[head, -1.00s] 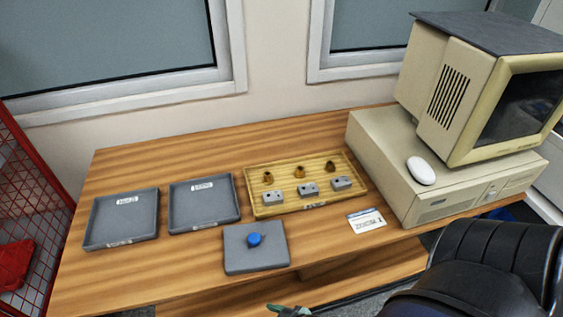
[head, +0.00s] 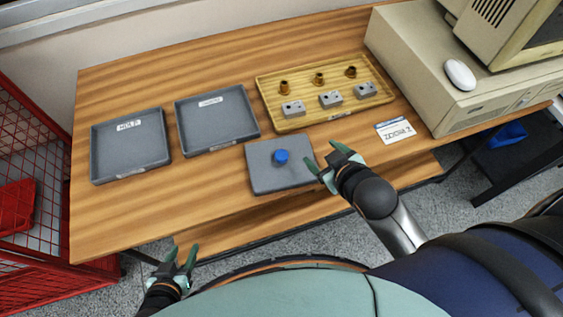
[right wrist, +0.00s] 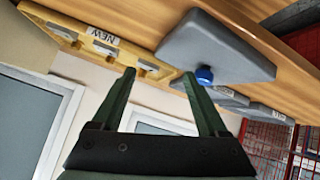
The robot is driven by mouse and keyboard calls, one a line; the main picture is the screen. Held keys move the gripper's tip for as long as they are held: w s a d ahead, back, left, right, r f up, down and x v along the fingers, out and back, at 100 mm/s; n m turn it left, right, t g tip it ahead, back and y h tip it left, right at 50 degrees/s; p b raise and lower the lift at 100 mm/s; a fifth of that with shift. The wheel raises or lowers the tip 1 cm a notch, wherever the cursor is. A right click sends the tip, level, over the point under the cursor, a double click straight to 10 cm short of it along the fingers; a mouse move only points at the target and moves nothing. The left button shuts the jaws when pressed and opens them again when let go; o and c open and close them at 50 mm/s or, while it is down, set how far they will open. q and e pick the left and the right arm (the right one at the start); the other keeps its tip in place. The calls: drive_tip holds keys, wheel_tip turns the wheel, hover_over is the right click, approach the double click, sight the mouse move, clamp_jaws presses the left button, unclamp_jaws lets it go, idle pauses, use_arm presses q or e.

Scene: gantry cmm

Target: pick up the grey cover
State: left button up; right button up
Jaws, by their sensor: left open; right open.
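The grey cover (head: 265,174) is a flat square plate with a round blue knob (head: 281,157) on top. It lies near the front edge of the wooden table. In the right wrist view the cover (right wrist: 215,50) and its blue knob (right wrist: 204,75) show beyond the fingers. My right gripper (head: 332,167) is open and empty, just right of the cover in the head view; whether it touches the cover I cannot tell. My left gripper (head: 182,261) is open and empty in front of the table edge, low and left of the cover.
Two grey trays (head: 160,160) (head: 216,143) with labels lie left of and behind the cover. A yellow tray (head: 273,122) behind it holds brass pieces and grey blocks. A label card (head: 395,130), a beige computer (head: 415,70) and a mouse (head: 460,75) are right. A red cage (head: 30,180) stands left.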

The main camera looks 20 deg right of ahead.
drive_tip(key=w+a+r+n+t+y, duration=0.3)
drive_tip(key=w+r+n+t, duration=0.15)
drive_tip(key=r, duration=0.55)
drive_tip(key=w+a+r+n+t+y, duration=0.3)
drive_tip(key=w+a+r+n+t, duration=0.15)
drive_tip(key=r, duration=0.55)
drive_tip(key=s+a+r+n+g+y, duration=0.45)
drive_tip(key=a+n+y, duration=0.2)
drive_tip(key=n, duration=0.35)
drive_tip(key=s+a+r+n+g+y, duration=0.3)
drive_tip(key=s+a+n+g+y, duration=0.15)
drive_tip(key=n+y, duration=0.4)
drive_tip(key=n+g+h+b, duration=0.1)
drive_tip(key=n+g+h, duration=0.7)
drive_tip(key=n+h, duration=0.8)
approach(282, 155)
drive_tip(key=shift+w+a+f+m+t+h, duration=0.15)
drive_tip(key=shift+a+f+m+h, duration=0.25)
drive_tip(key=shift+f, duration=0.2)
drive_tip(key=shift+s+a+f+m+t+h, duration=0.15)
drive_tip(key=shift+a+f+m+h, duration=0.1)
drive_tip(key=shift+a+f+h, duration=0.25)
drive_tip(key=shift+x, duration=3.05)
drive_tip(key=shift+w+a, duration=0.1)
drive_tip(key=shift+a, duration=0.05)
